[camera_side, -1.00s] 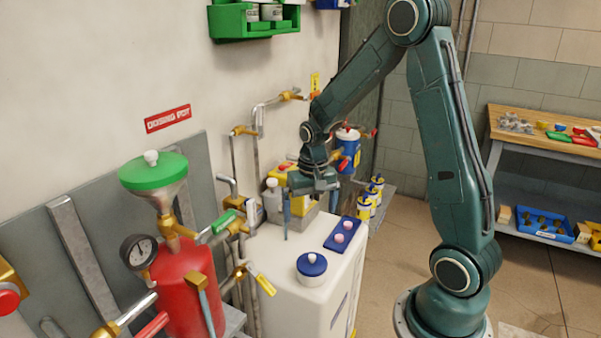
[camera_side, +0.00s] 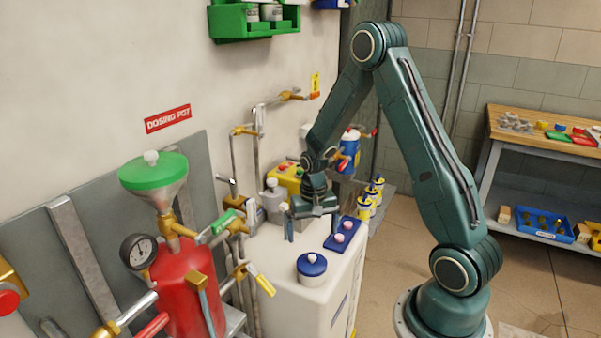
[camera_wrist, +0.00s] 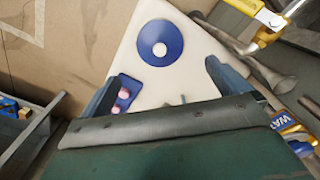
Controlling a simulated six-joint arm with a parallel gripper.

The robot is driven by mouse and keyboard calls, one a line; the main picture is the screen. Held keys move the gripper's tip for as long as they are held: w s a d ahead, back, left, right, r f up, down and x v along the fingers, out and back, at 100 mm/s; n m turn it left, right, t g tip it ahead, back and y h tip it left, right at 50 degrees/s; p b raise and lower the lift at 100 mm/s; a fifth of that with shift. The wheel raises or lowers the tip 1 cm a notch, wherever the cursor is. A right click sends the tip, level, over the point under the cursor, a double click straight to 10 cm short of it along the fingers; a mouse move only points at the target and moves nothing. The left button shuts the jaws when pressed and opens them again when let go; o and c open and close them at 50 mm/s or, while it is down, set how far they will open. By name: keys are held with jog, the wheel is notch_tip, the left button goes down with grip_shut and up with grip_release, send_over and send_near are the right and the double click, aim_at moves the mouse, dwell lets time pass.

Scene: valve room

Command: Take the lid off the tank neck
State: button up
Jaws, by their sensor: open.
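The blue round lid (camera_side: 312,268) with a white knob sits on top of the white tank (camera_side: 272,262), near its front. It also shows in the wrist view as a blue disc (camera_wrist: 147,37) with a pale knob, beyond my fingertips. My gripper (camera_side: 311,226) is open and empty, above the tank top and further back than the lid. Its two fingers frame the lower part of the wrist view (camera_wrist: 166,68), with the lid ahead of the gap between them.
A blue plate (camera_side: 343,234) with two pink knobs lies beside my gripper on the tank top. A grey bottle (camera_side: 275,199) stands behind. Pipes and a yellow-handled valve (camera_side: 262,281) run along the left, near the red dosing pot (camera_side: 190,285) with its green-lidded funnel (camera_side: 153,172).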

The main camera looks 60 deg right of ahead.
send_over(312, 256)
jog(key=shift+f, duration=2.25)
jog(key=shift+f, duration=0.1)
jog(key=shift+f, duration=2.5)
jog(key=shift+c, duration=0.2)
jog(key=c, duration=0.9)
